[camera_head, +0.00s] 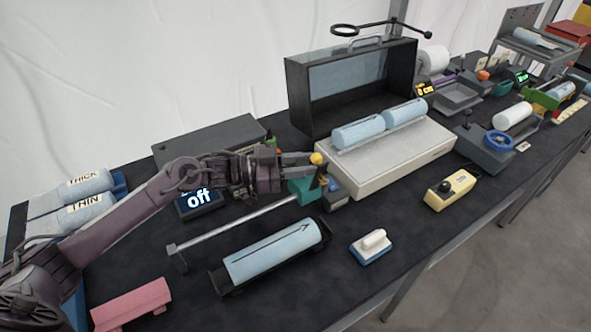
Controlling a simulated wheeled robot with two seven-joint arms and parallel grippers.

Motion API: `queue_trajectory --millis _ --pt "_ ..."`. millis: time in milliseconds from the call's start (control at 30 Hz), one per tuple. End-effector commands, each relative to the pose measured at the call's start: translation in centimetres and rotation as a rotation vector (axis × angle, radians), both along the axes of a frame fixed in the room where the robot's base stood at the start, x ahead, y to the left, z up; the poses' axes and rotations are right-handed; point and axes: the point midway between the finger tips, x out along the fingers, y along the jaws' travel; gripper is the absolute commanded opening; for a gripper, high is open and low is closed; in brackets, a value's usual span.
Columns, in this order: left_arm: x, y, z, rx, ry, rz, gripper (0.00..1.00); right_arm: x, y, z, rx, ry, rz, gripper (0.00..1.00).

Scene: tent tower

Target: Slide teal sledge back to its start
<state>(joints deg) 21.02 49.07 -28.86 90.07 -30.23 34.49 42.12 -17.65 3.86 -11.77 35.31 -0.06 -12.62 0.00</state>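The teal sledge (303,190) is at the right end of a grey rail (235,226), against a small dark block at that end. A yellow ball knob (317,158) shows just above and to the right of the sledge. My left gripper (309,165) comes in from the left, directly over the sledge, with its fingertips at the yellow knob. The fingers partly hide the sledge's top, and I cannot tell whether they grip anything. My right gripper is out of view.
A display reading "off" (199,200) stands behind the rail. A black cradle with a blue roll (272,252) lies in front of it. A white box (390,160) with blue rolls stands right. A pink block (131,303) lies front left. Bare table surrounds the blue-based stamp (371,246).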

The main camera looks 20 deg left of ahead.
Motion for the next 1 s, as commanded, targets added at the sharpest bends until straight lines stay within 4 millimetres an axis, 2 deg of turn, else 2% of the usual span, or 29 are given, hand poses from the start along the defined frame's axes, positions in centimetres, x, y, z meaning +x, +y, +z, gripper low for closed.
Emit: queue_trajectory --millis 267,300,433,767,867,1000 --pt "0.1 0.0 0.0 0.001 0.0 0.005 0.0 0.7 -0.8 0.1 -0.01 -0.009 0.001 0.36" --pt "0.2 0.0 0.0 0.001 0.0 0.005 0.3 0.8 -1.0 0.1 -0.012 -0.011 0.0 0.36" --pt "0.1 0.0 0.1 0.001 0.0 0.004 0.47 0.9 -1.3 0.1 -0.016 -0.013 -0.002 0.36" --pt "0.1 0.0 0.3 0.0 -0.001 0.002 0.48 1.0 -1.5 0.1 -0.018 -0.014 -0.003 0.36" --pt "0.1 -0.1 1.1 0.0 -0.003 0.001 0.48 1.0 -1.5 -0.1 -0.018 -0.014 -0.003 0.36" --pt "0.1 0.0 3.6 0.001 -0.006 0.001 0.48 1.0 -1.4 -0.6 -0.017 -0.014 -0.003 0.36"
